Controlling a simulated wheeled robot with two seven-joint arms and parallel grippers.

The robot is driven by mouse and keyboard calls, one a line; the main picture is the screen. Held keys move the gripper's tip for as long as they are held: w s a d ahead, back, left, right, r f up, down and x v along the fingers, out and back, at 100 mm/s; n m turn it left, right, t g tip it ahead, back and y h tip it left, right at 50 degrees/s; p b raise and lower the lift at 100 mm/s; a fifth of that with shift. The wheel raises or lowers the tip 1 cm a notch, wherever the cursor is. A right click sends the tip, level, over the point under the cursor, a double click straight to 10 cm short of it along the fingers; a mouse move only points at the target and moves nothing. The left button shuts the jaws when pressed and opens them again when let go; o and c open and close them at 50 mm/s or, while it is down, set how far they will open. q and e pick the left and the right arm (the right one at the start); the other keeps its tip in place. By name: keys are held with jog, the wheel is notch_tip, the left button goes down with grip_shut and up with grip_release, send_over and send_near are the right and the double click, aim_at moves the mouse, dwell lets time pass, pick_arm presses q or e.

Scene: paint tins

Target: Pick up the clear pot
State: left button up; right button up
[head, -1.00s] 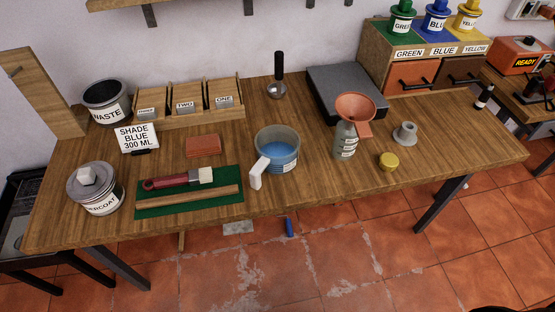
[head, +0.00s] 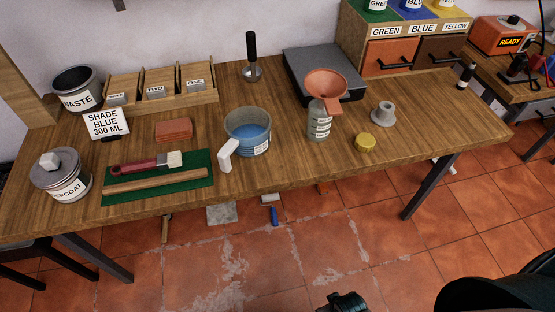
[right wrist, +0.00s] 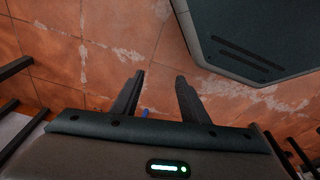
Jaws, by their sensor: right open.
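The clear pot (head: 248,131) stands upright on the wooden bench (head: 295,165). It is see-through, holds blue liquid, and has a white handle pointing toward the bench's front edge. A label on its front is too small to read. My right gripper (right wrist: 160,75) is open and empty in the right wrist view, with floor tiles behind its fingers. The pot does not show in that view. A dark part of mine shows at the bottom of the head view, below and apart from the bench. My left gripper is not in view.
Left of the pot are a green mat (head: 140,194) with a brush and stick, and a red block (head: 174,130). To its right stand a bottle (head: 318,122) with an orange funnel (head: 325,85), a yellow lid (head: 365,142) and a grey piece (head: 382,112).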

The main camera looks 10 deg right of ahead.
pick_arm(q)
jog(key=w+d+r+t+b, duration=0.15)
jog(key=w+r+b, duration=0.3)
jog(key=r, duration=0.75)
pick_arm(e)
jog(key=w+a+r+n+t+y, duration=0.25)
jog(key=w+a+r, duration=0.2)
jog(key=r, duration=0.75)
jog(key=w+a+r+n+t+y, duration=0.2)
jog(key=w+a+r+n+y, duration=0.3)
jog(key=r, duration=0.6)
jog(key=w+a+r+t+y, duration=0.25)
jog(key=w+r, duration=0.35)
jog(key=r, duration=0.6)
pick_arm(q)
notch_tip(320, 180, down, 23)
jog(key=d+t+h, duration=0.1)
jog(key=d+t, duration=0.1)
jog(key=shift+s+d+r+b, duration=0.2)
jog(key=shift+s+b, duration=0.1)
pick_arm(e)
jog(key=w+d+r+t+y, duration=0.2)
jog(key=w+r, duration=0.3)
jog(key=r, duration=0.4)
jog(key=shift+w+d+t+y, duration=0.25)
jog(key=shift+w+t+y, duration=0.15)
jog(key=shift+y, duration=0.1)
jog(key=shift+w, duration=0.1)
